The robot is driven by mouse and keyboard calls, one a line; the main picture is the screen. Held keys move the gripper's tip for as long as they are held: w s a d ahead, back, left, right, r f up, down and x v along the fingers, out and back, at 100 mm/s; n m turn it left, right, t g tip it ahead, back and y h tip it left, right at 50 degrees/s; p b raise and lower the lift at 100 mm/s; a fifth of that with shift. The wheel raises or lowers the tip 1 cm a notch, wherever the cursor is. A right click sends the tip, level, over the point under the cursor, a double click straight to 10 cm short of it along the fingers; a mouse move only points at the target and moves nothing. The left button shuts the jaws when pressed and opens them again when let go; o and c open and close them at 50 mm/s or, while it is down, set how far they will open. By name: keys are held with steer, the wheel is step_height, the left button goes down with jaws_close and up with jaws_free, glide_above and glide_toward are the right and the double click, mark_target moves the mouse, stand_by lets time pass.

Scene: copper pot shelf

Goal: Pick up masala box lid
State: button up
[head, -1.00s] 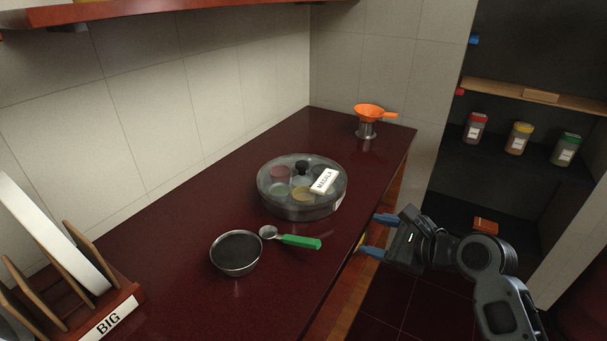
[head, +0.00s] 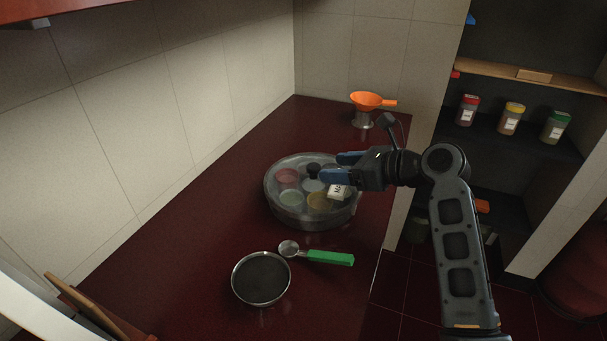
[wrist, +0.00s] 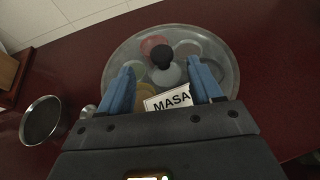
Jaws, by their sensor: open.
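The masala box (head: 312,215) is a round steel tin on the dark red counter. Its clear lid (head: 290,165) lies on top, with a black knob (head: 313,170) at the middle and coloured spices showing through. A white label (head: 339,191) is partly hidden by my gripper; in the wrist view the label (wrist: 168,101) reads "MASA". My gripper (head: 343,167) is open and empty, above the right part of the lid with its blue fingers toward the knob. In the wrist view the knob (wrist: 161,54) stands ahead of and between the fingertips (wrist: 161,70), apart from both.
A steel bowl (head: 261,279) and a green-handled spoon (head: 318,255) lie on the counter in front of the box. An orange funnel on a steel stand (head: 366,102) is at the back. Spice jars (head: 510,118) stand on the shelf at right.

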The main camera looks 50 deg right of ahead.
mark_target(316, 167)
steer(key=x, duration=0.7)
steer(key=shift+w+f, duration=0.1)
steer(key=shift+w, duration=0.1)
steer(key=c, duration=1.1)
steer(key=shift+d, duration=0.1)
steer(key=shift+c, duration=0.2)
